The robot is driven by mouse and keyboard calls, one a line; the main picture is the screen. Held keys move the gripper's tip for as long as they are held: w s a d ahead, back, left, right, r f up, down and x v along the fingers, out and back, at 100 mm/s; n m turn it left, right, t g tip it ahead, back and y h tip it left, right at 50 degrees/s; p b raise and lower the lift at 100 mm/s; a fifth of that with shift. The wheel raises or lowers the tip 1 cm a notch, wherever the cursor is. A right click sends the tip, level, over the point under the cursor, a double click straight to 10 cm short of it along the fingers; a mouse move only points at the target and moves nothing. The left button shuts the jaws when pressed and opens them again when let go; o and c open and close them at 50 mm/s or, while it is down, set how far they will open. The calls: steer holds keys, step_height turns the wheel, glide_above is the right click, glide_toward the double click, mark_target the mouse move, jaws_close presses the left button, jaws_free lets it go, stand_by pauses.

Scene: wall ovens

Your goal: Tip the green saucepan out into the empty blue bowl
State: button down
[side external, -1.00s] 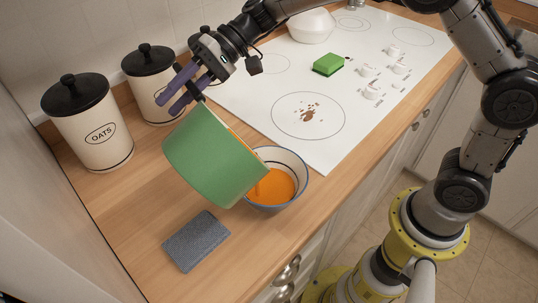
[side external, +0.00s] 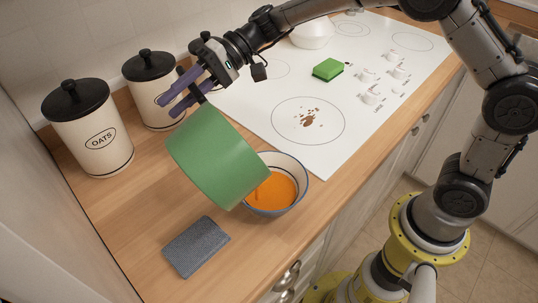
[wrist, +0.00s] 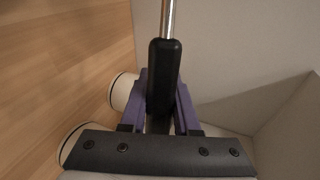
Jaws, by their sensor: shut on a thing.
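The green saucepan (side external: 213,157) is tilted steeply above the counter, its rim side turned down toward the bowl. My gripper (side external: 182,92) is shut on its handle; the black handle (wrist: 164,75) shows between the purple fingers in the wrist view (wrist: 160,110). The blue bowl (side external: 296,193) stands upright on the counter below and to the right of the pan. Orange liquid (side external: 277,190) lies in the bowl. The pan's inside is hidden from the side camera, so I cannot tell what is left in it. The pan overlaps the bowl's left rim in the picture.
A grey cloth or sponge (side external: 196,246) lies on the counter in front. Two canisters, one marked OATS (side external: 98,140) and another (side external: 146,95), stand at the back left. The white hob (side external: 330,110) carries brown spots, a green sponge (side external: 328,69) and a white pot (side external: 312,36).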

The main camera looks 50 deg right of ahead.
mark_target(194, 83)
steer(key=shift+d+r+y+b, duration=0.2)
steer(key=shift+r+y+b, duration=0.15)
steer(key=shift+y, duration=0.15)
steer(key=shift+s+d+r+y, duration=0.2)
steer(key=shift+d+y, duration=0.25)
steer(key=shift+d, duration=0.15)
steer(key=shift+s+d+r+y, duration=0.1)
steer(key=shift+d+r+y, duration=0.05)
steer(key=shift+d+y, duration=0.4)
stand_by(0.5)
steer(key=shift+d+r+t+y, duration=0.3)
steer(key=shift+d+y, duration=0.2)
steer(key=shift+y, duration=0.2)
stand_by(0.6)
